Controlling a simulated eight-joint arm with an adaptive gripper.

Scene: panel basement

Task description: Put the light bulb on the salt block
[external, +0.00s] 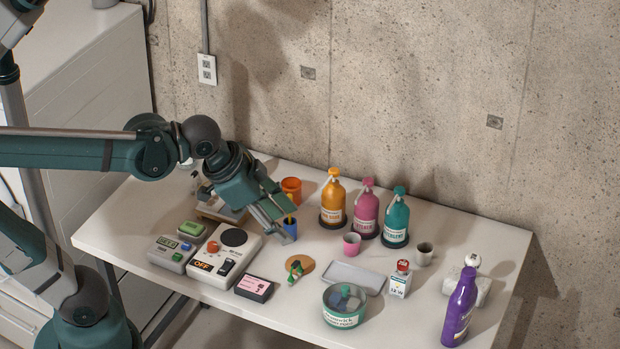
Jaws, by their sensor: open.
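A pale rough block (455,284), which looks like the salt block, lies at the right of the table. A small white rounded thing (473,260) with a dark mark shows at its top; I cannot tell if this is the light bulb or whether it rests on the block. A small white box (399,284) with a "W" marking and a red-topped item (403,266) stands left of the block. My gripper (275,211) is open, beside the blue cup (290,230), far left of the block. Nothing shows between its fingers.
A purple bottle (459,308) stands close before the block. Orange, pink and teal bottles (394,231) line the back. A grey tray (354,277), a round tub (344,306) and a dark cup (424,254) fill the middle. Devices (225,255) crowd the left.

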